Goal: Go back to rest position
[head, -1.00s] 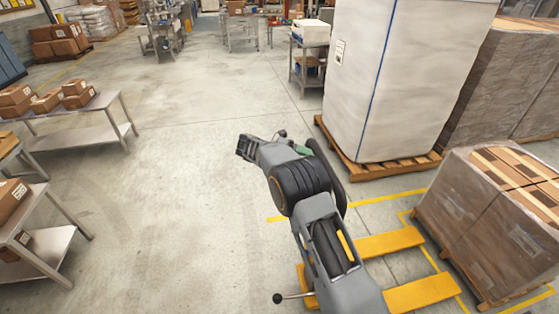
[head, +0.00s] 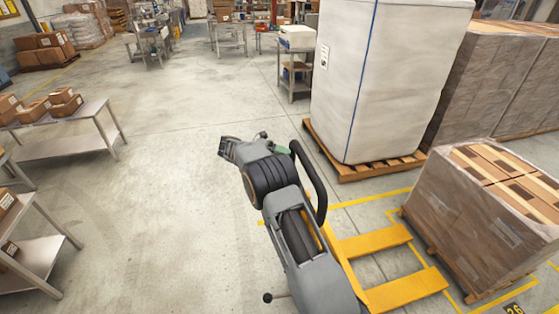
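My gripper (head: 229,147) is at the end of my arm, near the middle of the head view, pointing to the left over bare concrete floor. It is small in the picture, and I cannot tell whether its fingers are open or shut. I see no object in it. My arm reaches up from the bottom of the view, with its black wrist part behind the gripper.
A tall white wrapped load (head: 372,75) stands on a wooden pallet (head: 372,172). A yellow pallet jack (head: 385,245) lies right of my arm, beside wrapped cartons (head: 483,220). Metal tables (head: 78,147) with boxes stand at left. The middle floor is clear.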

